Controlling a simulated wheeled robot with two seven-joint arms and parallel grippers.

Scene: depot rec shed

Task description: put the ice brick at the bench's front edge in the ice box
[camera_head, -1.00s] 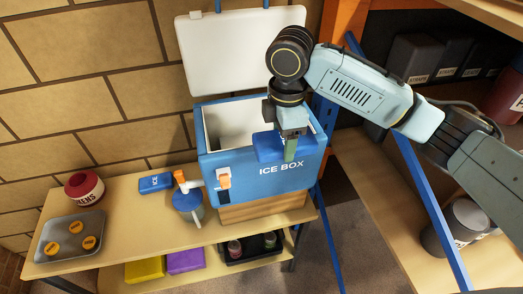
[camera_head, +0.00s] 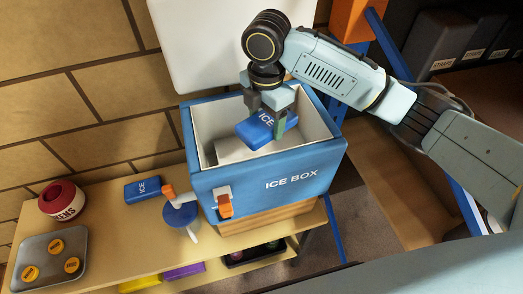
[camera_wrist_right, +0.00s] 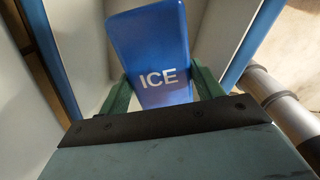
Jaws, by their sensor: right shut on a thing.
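The blue ice box (camera_head: 262,187) stands on the bench with its white lid (camera_head: 232,45) raised against the wall. My right gripper (camera_head: 268,122) is shut on a blue ice brick (camera_head: 262,130) marked ICE and holds it in the mouth of the box, inside the rim. The right wrist view shows the same brick (camera_wrist_right: 148,45) between the green fingers, with pale box walls around it. Whether the brick touches the box floor cannot be told. A second blue ice brick (camera_head: 142,190) lies on the bench (camera_head: 118,240) left of the box. My left gripper is not seen.
A red pot (camera_head: 62,200) and a grey tray (camera_head: 45,287) with orange discs are farther left. A shelf with dark boxes (camera_head: 436,45) stands at the right.

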